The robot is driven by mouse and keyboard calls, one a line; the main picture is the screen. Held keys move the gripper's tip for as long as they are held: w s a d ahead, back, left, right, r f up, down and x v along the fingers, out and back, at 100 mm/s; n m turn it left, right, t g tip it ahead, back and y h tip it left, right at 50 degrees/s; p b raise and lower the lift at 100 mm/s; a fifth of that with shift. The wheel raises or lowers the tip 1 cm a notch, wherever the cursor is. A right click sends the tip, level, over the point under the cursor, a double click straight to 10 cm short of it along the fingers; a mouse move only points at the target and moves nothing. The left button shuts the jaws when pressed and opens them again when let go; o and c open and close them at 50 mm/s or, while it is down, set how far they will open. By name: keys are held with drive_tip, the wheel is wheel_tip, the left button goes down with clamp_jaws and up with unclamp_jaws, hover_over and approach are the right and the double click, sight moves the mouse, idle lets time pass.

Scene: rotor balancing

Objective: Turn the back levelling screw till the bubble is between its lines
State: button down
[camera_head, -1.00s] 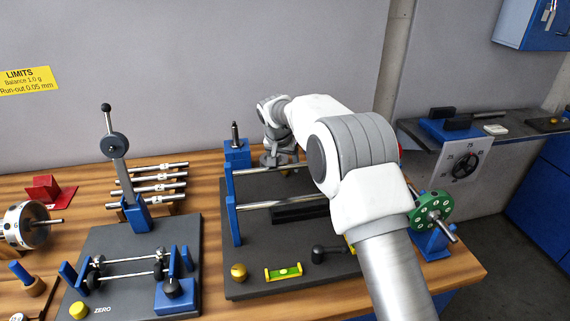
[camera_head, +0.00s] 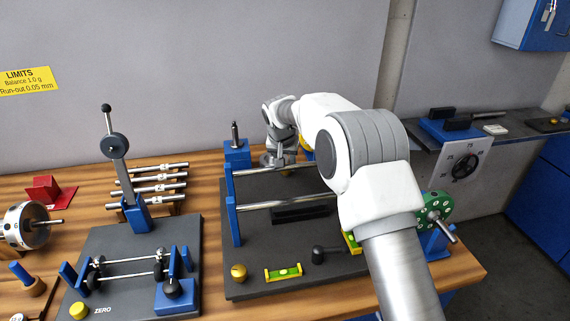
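The levelling stand is a dark base plate (camera_head: 250,256) with blue posts and two shiny rails. A yellow-green bubble level (camera_head: 283,272) lies at its front edge; the bubble is too small to read against its lines. A second yellow-green level (camera_head: 352,242) is partly hidden by my arm. A brass knob (camera_head: 238,272) sits at the front left corner. My gripper (camera_head: 274,161) points down over the back of the plate, behind the rails. Its fingers are too small and hidden to read. I cannot make out the back screw there.
A black handle (camera_head: 322,255) stands beside the front level. A blue block with a dark pin (camera_head: 237,150) stands behind the plate's left side. A green disc (camera_head: 434,208) is at the right. Another dark fixture (camera_head: 115,248) fills the left. A yellow object (camera_head: 306,146) shows beside my wrist.

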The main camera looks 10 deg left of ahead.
drive_tip(key=n+y+p, duration=0.1)
drive_tip(key=n, duration=0.1)
drive_tip(key=n+y, duration=0.1)
drive_tip(key=n, duration=0.2)
drive_tip(key=shift+d+g+p, duration=0.2)
drive_tip(key=shift+g+p, duration=0.1)
drive_tip(key=shift+p, duration=0.05)
drive_tip(key=shift+w+n, duration=0.1)
drive_tip(key=shift+n, duration=0.3)
drive_tip(key=c, duration=0.5)
unclamp_jaws()
drive_tip(key=v, duration=1.7)
drive_tip(key=shift+r+p, duration=0.25)
drive_tip(key=shift+p, duration=0.15)
